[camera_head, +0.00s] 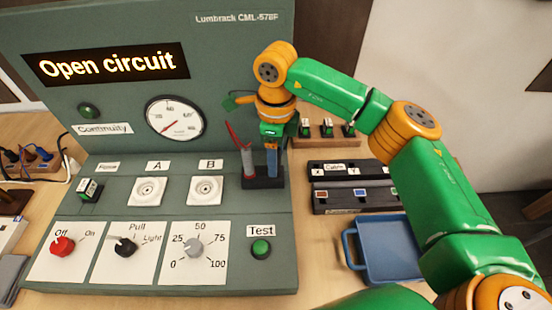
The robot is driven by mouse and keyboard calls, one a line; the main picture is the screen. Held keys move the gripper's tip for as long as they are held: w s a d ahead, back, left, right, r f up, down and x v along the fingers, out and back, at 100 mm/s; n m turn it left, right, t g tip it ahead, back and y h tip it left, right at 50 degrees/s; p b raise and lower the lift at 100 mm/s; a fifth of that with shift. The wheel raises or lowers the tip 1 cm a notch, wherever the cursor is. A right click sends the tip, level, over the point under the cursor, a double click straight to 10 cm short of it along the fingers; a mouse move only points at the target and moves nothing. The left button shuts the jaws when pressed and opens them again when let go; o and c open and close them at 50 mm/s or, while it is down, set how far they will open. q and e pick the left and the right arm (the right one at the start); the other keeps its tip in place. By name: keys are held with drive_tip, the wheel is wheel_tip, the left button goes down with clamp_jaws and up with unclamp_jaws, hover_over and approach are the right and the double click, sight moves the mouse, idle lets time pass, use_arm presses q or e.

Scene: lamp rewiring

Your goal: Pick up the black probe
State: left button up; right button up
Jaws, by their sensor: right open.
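A dark probe holder (263,183) stands at the right end of the tester's sloped panel. A probe with a red lead (234,135) stands upright in its left side. My right gripper (271,160) points down over the holder's right side and is open. The black probe cannot be clearly made out; the gripper covers that side of the holder. Whether the fingers touch the probe cannot be told. My left gripper is not in view.
The green tester (150,110) reads "Open circuit" and fills the left. Sockets A (149,190) and B (205,189) lie left of the holder. A blue tray (385,272) and a dark block marked X and Y (352,171) lie to the right, near my right arm.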

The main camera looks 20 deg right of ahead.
drive_tip(key=shift+w+a, duration=0.1)
drive_tip(key=c, duration=0.5)
clamp_jaws()
